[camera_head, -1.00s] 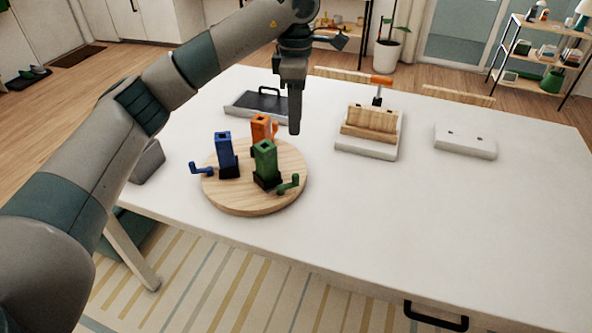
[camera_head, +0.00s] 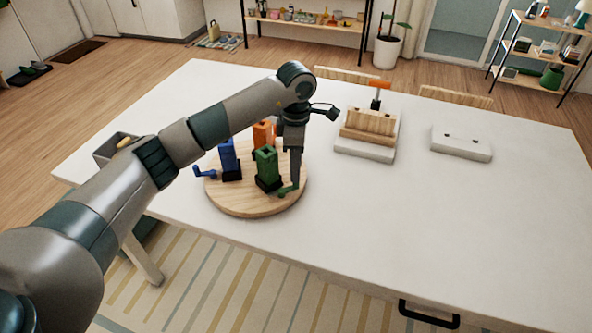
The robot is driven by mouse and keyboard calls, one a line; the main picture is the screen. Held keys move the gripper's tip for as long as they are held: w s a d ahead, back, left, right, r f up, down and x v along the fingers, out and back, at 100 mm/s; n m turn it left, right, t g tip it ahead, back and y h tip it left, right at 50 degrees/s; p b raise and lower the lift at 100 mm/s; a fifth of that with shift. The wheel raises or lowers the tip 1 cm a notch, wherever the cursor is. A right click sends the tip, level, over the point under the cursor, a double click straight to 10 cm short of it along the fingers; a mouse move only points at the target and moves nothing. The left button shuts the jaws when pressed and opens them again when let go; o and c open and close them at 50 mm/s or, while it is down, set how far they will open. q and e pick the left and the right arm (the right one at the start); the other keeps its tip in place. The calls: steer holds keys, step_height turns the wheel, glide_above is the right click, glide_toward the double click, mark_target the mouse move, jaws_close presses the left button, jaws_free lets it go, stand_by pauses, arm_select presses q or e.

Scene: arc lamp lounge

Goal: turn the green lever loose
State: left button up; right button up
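A green post clamp (camera_head: 266,168) stands on a round wooden board (camera_head: 240,205), with its green lever (camera_head: 287,191) sticking out low on the right. A blue one (camera_head: 229,160) with a blue lever (camera_head: 204,173) stands to its left. An orange one (camera_head: 263,134) is behind, partly hidden. My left gripper (camera_head: 296,184) points down with its fingertips at the green lever's outer end. I cannot tell whether it touches or grips the lever; the fingers look close together. My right gripper is not in view.
A wooden block on a white base with an orange-handled tool (camera_head: 380,88) stands behind right. A white block (camera_head: 461,143) with two holes is further right. A grey bin (camera_head: 118,146) is at the left. The table's right and front are clear.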

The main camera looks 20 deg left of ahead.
mark_target(283, 189)
arm_select(q)
steer(key=shift+f+p, duration=0.55)
steer(key=shift+f, duration=1.5)
jaws_close()
